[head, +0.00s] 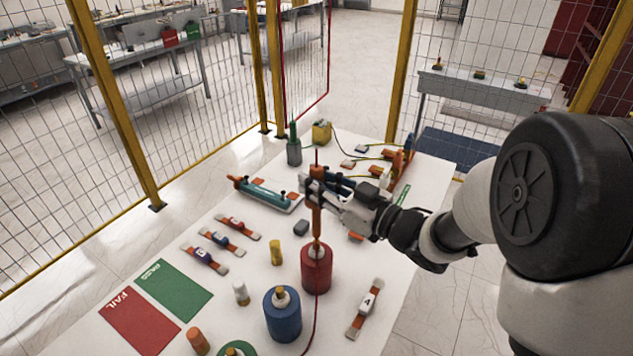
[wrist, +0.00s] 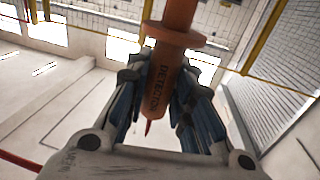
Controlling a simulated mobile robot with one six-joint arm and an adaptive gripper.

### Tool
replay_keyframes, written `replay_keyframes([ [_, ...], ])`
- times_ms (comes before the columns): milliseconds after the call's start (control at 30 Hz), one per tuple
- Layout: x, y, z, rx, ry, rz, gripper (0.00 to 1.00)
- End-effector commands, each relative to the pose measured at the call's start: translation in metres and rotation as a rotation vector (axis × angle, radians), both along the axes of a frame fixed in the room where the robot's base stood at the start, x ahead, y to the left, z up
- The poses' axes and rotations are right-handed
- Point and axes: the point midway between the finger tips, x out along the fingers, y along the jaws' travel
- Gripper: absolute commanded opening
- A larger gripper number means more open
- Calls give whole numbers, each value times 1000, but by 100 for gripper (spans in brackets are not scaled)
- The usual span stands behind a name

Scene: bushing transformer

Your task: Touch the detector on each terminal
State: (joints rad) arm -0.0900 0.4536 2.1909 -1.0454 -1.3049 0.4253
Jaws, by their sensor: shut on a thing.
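My gripper (head: 318,188) is shut on the orange detector (head: 316,222) and holds it upright, its lower end over the red cylinder (head: 317,275). Whether its tip touches the terminal on top of that cylinder I cannot tell. In the wrist view the detector (wrist: 165,85) sits between the fingers, with "DETECTOR" printed on it. A blue cylinder (head: 282,318) with a pale terminal (head: 281,298) stands nearer the front. A green cylinder (head: 236,349) is partly cut off by the bottom edge.
A red FAIL mat (head: 140,321) and a green PASS mat (head: 173,290) lie at left. Several labelled copper-ended pieces, small yellow, white and orange cylinders, and a teal tool (head: 267,193) lie on the white table (head: 205,232). A mesh fence stands behind.

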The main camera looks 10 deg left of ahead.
Motion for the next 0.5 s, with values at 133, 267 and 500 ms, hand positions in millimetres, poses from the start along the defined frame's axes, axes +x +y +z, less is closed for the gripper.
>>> replay_keyframes([
  [133, 0, 0, 0, 0, -1, 0, 0],
  [267, 0, 0, -2, 0, -1, 0, 0],
  [500, 0, 0, -5, 1, 0, 0, 0],
])
